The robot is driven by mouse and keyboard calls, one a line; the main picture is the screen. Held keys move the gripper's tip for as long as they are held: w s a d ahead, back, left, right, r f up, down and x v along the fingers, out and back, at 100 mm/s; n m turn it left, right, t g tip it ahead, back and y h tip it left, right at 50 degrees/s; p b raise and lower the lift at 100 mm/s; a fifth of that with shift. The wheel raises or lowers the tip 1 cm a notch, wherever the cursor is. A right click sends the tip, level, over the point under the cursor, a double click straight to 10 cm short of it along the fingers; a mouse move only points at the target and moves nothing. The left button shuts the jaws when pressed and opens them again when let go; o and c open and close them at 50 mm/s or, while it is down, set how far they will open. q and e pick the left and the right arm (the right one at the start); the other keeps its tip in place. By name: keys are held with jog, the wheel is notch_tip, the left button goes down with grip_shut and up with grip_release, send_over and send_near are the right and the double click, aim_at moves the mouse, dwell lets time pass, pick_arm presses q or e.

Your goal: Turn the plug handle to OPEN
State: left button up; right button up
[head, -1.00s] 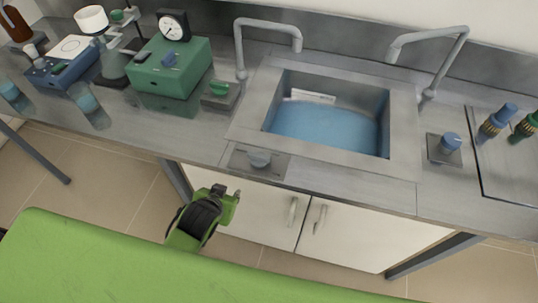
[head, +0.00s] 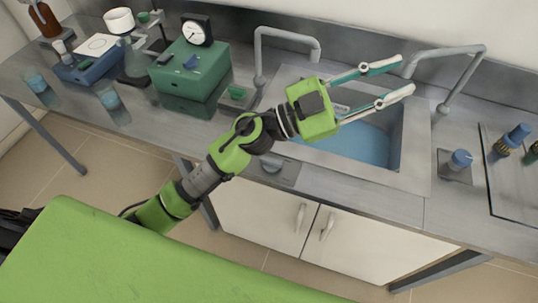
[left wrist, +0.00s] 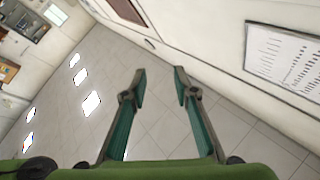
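A grey round knob on a metal plate (head: 271,162) sits at the front left of the sink and looks like the plug handle. It is partly behind my left arm, and its markings are too small to read. The sink (head: 415,150) holds blue water. My left gripper (head: 403,76) is open and empty, held over the sink and pointing right, apart from the knobs. Its spread fingers show in the left wrist view (left wrist: 159,78). My right gripper is not seen.
Two grey taps, left (head: 259,55) and right (head: 447,75), rise behind the sink; the right one is near my fingertips in the picture. A green box with a gauge (head: 190,75) and glassware stand left. Blue and green fittings (head: 515,138) are right.

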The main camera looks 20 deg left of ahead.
pick_arm(q)
jog(key=s+d+f+m+g+y, duration=0.2)
jog(key=s+d+f+m+g, duration=0.3)
jog(key=g, duration=0.3)
jog(key=n+g+y, duration=0.2)
jog(key=n+y, duration=0.3)
jog(key=y, duration=1.3)
send_over(269, 159)
notch_tip(269, 159, down, 16)
notch_tip(269, 159, down, 12)
jog(key=p, duration=0.4)
jog(key=shift+s, duration=0.1)
jog(key=shift+f, duration=0.65)
grip_shut()
